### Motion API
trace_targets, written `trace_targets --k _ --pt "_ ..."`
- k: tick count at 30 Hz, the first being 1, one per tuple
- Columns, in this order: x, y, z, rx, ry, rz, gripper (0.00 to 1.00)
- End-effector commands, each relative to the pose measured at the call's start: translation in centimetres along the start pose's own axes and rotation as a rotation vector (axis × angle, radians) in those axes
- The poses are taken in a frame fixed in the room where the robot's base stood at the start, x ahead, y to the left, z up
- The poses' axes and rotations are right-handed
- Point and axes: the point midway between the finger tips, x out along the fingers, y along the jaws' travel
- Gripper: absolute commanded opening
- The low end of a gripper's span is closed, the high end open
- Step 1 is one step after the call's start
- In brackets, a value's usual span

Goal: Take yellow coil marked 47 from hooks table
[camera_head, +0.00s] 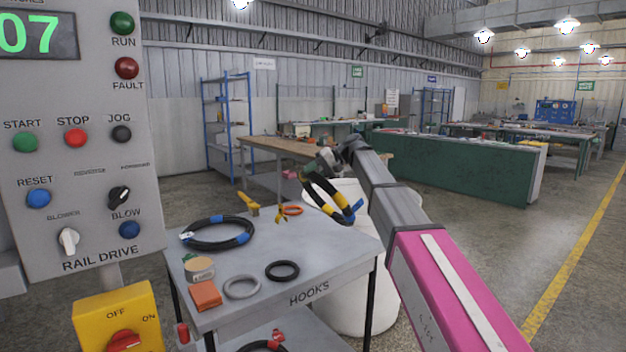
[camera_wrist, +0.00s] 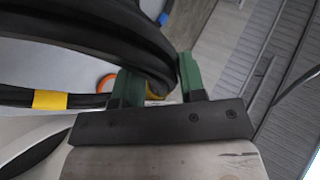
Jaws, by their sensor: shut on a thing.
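My gripper (camera_wrist: 155,85) has its green fingers closed on a black hose coil with yellow bands (camera_wrist: 108,35). In the head view this coil (camera_head: 319,180) hangs from my gripper with blue ends, above the far right corner of the hooks table (camera_head: 330,262) and in front of a white barrel. It looks clear of the tabletop. No mark 47 can be read on it. Another black coil (camera_head: 217,246), with blue bands and a white tag, lies flat at the table's left.
The table also holds a grey ring (camera_head: 242,287), a black ring (camera_head: 282,271), an orange block (camera_head: 205,296), a tape roll (camera_head: 199,270) and a yellow tool (camera_head: 248,204). A white barrel (camera_head: 350,305) stands behind. A control panel (camera_head: 80,150) blocks the left. Floor is open at right.

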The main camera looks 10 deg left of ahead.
Motion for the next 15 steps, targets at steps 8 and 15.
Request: trace_targets --k 8,15 --pt "-0.9 -1.4 -0.4 -0.001 0.001 -0.001 0.00" --pt "-1.4 -2.2 -0.6 -0.001 0.001 -0.001 0.00"
